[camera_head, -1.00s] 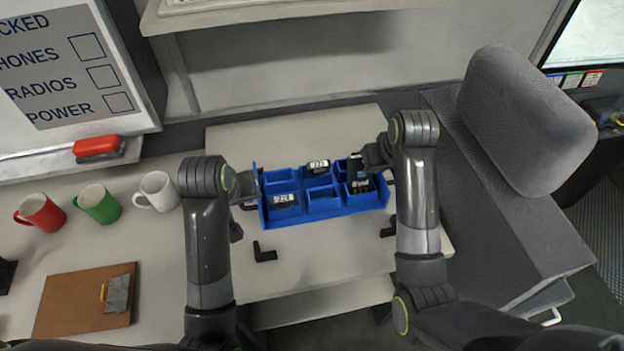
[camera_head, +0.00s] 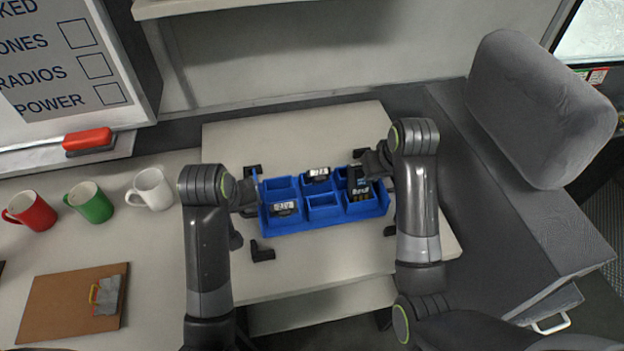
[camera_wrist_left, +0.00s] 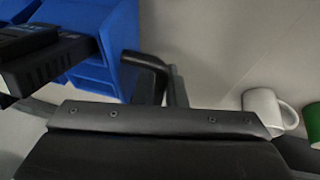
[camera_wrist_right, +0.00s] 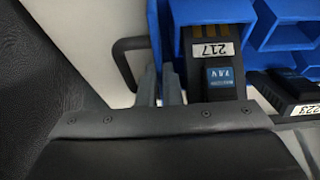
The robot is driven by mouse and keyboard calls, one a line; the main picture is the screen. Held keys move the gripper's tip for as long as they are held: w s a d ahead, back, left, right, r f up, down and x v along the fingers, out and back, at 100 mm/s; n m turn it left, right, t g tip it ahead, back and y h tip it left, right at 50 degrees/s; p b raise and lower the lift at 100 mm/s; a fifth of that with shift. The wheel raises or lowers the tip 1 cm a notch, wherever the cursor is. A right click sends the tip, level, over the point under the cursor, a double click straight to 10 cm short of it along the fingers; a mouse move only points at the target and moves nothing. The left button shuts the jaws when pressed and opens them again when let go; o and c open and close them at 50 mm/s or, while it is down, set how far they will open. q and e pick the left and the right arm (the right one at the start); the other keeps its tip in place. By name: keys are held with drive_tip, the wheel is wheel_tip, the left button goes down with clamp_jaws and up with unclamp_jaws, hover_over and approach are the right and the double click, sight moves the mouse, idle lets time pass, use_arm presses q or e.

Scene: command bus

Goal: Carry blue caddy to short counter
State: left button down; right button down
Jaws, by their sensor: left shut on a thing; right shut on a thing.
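The blue caddy (camera_head: 322,214), an open box with several compartments, is level over the short cream counter (camera_head: 310,128). I cannot tell whether it touches the top. Black labelled devices (camera_head: 284,208) sit in some compartments; one label reads 217 in the right wrist view (camera_wrist_right: 212,50). My left gripper (camera_head: 254,200) is shut on the caddy's left black handle (camera_wrist_left: 148,60). My right gripper (camera_head: 388,182) is shut on its right black handle (camera_wrist_right: 122,58). My wrists partly hide both ends.
Black corner brackets (camera_head: 262,252) lie on the counter around the caddy. Red, green and white mugs (camera_head: 150,188) and a clipboard (camera_head: 72,304) are on the longer surface at left. A grey seat (camera_head: 540,105) stands at right. Free counter lies behind the caddy.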

use_arm(q)
drive_tip(key=shift+f+b, duration=0.4)
drive_tip(key=shift+f, duration=0.1)
use_arm(e)
drive_tip(key=shift+d+f, duration=0.1)
drive_tip(key=shift+f, duration=0.4)
use_arm(q)
drive_tip(key=c, duration=1.5)
unclamp_jaws()
drive_tip(key=shift+r, duration=0.15)
use_arm(e)
drive_tip(key=c, duration=1.6)
unclamp_jaws()
drive_tip(key=shift+r, duration=0.15)
use_arm(q)
drive_tip(key=shift+r+p, duration=0.15)
drive_tip(key=shift+p, duration=0.15)
use_arm(e)
drive_tip(key=shift+r, duration=0.1)
